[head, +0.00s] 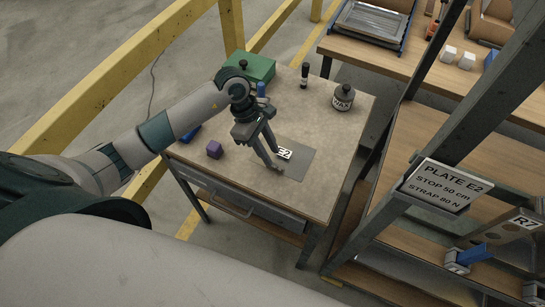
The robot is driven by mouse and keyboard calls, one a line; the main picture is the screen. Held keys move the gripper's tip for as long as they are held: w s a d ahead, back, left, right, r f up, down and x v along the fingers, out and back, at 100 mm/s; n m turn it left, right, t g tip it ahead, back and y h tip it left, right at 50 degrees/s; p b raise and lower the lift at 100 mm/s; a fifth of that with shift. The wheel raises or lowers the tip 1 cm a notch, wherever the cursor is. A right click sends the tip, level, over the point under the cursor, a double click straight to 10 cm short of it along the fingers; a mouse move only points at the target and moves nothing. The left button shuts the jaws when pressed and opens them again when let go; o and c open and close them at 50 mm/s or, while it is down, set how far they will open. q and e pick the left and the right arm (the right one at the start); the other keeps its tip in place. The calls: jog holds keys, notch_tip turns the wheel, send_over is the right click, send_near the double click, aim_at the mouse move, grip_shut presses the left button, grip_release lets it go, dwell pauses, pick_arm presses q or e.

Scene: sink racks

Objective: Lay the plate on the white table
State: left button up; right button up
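A flat grey plate (297,166) lies on the pale, speckled top of the table (322,125), near its front middle. A white label reading E2 (285,154) shows at the plate's left part. My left gripper (277,160) reaches down over the plate's left side. Its two fingers are spread apart, with the tips at or just above the plate beside the label. Contact with the plate cannot be told. The fingers hide part of the plate's left edge. My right gripper is not in view.
A green box (252,67), a black marker-like cylinder (305,75), a dark jar (343,98) and a purple cube (214,149) stand on the table. A sign reading PLATE E2 (437,190) is on the rack at right. Yellow rails (100,95) run at left.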

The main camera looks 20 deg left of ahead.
pick_arm(q)
jog(key=b+v, duration=0.2)
jog(key=v, duration=0.6)
jog(key=shift+a+r, duration=0.15)
jog(key=shift+r, duration=0.15)
